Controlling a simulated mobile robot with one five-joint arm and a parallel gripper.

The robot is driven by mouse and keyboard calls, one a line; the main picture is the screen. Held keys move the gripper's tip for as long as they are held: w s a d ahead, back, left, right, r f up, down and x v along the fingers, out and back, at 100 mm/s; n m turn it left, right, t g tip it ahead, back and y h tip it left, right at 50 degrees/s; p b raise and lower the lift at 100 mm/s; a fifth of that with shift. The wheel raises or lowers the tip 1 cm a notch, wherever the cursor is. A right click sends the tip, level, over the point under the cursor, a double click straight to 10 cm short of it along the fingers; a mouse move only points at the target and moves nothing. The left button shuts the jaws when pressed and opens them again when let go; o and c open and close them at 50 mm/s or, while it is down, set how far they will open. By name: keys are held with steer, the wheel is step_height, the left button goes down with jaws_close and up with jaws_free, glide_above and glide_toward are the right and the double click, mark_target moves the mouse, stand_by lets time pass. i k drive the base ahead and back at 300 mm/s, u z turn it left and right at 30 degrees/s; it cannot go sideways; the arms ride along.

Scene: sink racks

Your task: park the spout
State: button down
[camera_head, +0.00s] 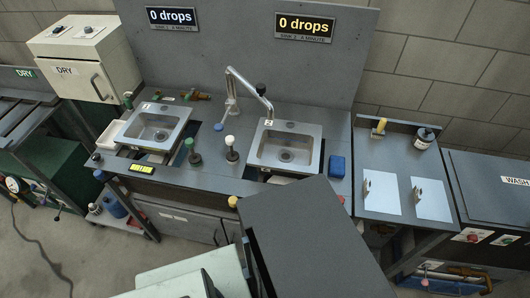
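The spout (249,86) is a bent grey metal tube. It rises from a post (232,108) between the two sinks and swings out to the right. Two signs at the back, one with white text (171,17) and one with yellow text (304,27), both read "0 drops". I cannot make out my gripper in this view.
Two upright knobs, one dark green (194,152) and one white-topped (231,148), stand between the sinks. A blue block (337,166) lies right of the right sink. White plates (431,199) lie on the right-hand counter. A DRY box (83,55) stands left, a WASH unit (493,195) right.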

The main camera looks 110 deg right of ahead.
mark_target(261, 89)
steer(key=z, duration=0.05)
steer(key=i, duration=1.05)
steer(key=z, duration=4.25)
steer(key=k, duration=0.8)
steer(key=z, duration=0.2)
steer(key=i, duration=1.35)
steer(key=u, duration=0.1)
